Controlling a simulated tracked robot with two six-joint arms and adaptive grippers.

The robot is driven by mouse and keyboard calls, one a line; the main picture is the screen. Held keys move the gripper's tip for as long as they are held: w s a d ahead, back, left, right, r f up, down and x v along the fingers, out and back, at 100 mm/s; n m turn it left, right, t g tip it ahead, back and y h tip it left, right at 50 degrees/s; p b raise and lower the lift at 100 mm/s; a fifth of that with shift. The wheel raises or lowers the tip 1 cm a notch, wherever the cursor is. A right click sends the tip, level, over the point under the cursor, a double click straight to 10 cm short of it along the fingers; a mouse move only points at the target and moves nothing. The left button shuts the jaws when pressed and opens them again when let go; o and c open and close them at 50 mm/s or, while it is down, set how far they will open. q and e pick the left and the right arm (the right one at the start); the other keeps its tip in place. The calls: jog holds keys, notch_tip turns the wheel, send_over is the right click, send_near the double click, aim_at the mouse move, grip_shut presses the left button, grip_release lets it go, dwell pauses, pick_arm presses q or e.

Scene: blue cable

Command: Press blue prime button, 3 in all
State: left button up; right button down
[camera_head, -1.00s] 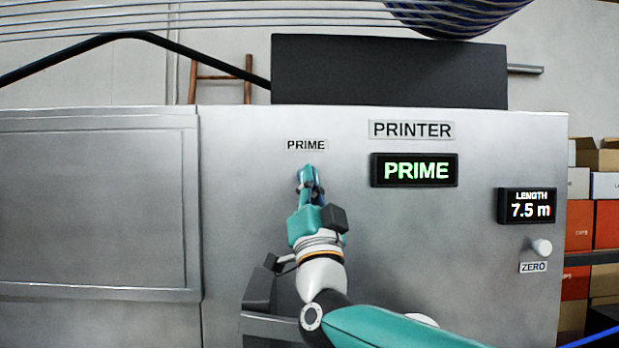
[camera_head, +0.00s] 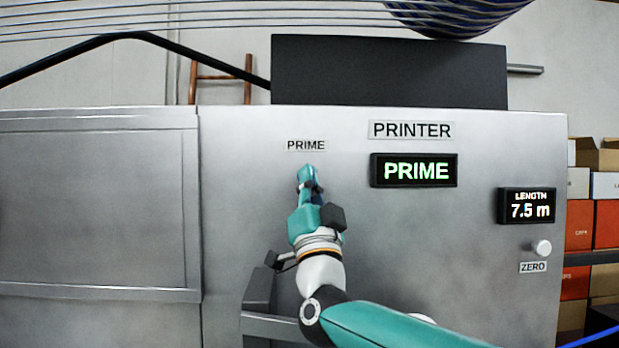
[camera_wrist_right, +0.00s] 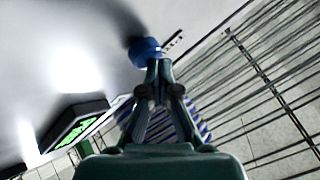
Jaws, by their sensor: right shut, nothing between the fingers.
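The blue prime button (camera_wrist_right: 146,50) sticks out from the grey printer panel in the right wrist view. In the head view it is hidden behind my right gripper (camera_head: 308,172), just under the PRIME label (camera_head: 306,145). My right gripper is shut and empty. In the right wrist view its closed fingertips (camera_wrist_right: 158,66) are right at the button's face; whether they touch it or stand slightly apart I cannot tell. The display (camera_head: 414,170) under the PRINTER sign reads PRIME in green. My left gripper is not in view.
A LENGTH display (camera_head: 527,206) reads 7.5 m at the right, above a white ZERO knob (camera_head: 541,247). A black box (camera_head: 390,72) stands on top of the printer. Thin cables (camera_head: 200,20) run overhead. Boxes (camera_head: 604,225) stand beyond the right edge.

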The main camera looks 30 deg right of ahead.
jog(key=shift+w, duration=0.1)
jog(key=shift+f, duration=0.1)
dwell(0.4)
jog(key=shift+s+a+b, duration=0.3)
jog(key=shift+s+b, duration=0.1)
jog(key=shift+s, duration=0.1)
jog(key=shift+s+a+b, duration=0.3)
jog(key=shift+s+b, duration=0.1)
jog(key=shift+s, duration=0.1)
jog(key=s+a, duration=0.1)
jog(key=s+b, duration=0.1)
jog(key=s, duration=0.1)
jog(key=s+a+b, duration=0.1)
jog(key=shift+s+a, duration=0.15)
jog(key=shift+a, duration=0.15)
dwell(1.7)
